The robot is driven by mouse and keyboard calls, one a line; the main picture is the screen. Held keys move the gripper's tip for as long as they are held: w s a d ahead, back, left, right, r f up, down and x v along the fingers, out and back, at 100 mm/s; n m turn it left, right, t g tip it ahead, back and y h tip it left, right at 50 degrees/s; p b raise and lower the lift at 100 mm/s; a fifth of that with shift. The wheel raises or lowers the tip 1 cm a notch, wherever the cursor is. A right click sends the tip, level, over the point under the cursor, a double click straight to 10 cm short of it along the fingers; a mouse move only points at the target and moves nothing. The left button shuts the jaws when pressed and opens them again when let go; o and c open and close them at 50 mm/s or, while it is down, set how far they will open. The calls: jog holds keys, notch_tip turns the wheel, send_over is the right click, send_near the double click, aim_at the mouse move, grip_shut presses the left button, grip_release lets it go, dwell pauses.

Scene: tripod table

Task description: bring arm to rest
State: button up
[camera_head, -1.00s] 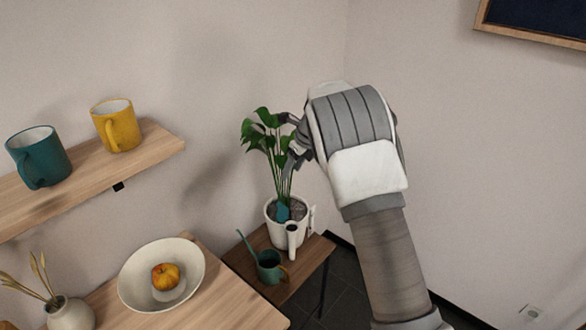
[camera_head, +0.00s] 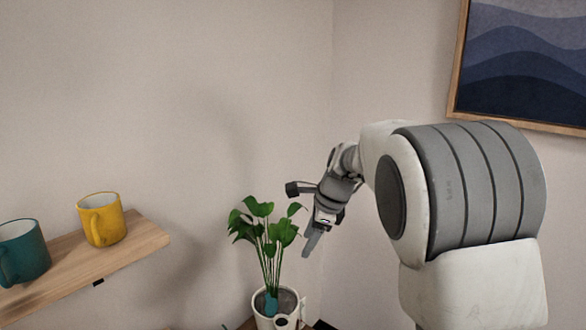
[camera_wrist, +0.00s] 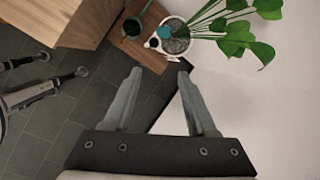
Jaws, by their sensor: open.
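My gripper (camera_wrist: 158,100) is open and empty in the wrist view, its two grey fingers apart over dark floor and the pale wall. In the head view my gripper (camera_head: 312,243) hangs at the right of the leafy plant (camera_head: 266,235), with its fingers pointing down. Whether it touches the leaves cannot be told from the head view. The plant also shows at the top of the wrist view (camera_wrist: 236,35), beyond the fingers and apart from them. Its white pot (camera_head: 262,312) is at the bottom edge of the head view.
A wooden shelf (camera_head: 140,240) at left bears a yellow mug (camera_head: 101,220) and a teal mug (camera_head: 22,252). A framed picture (camera_head: 520,60) hangs at right. The small table (camera_wrist: 146,52) holds the pot and a green cup (camera_wrist: 132,27). The wall is close.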

jog(key=s+d+r+n+t+h, duration=0.1)
jog(key=s+d+r+n, duration=0.3)
jog(key=s, duration=0.4)
jog(key=s+d+r+n, duration=0.2)
jog(key=s+r+n, duration=0.25)
jog(key=s, duration=0.45)
jog(key=s+d+f+n+h, duration=0.1)
jog(key=s+d+f+n, duration=0.1)
jog(key=s+n, duration=0.3)
jog(key=s+d+f+n+t+h, duration=0.1)
jog(key=s+n, duration=0.4)
jog(key=s, duration=0.5)
jog(key=shift+s+d+f, duration=0.35)
jog(key=shift+d+f, duration=0.05)
jog(key=shift+d, duration=0.25)
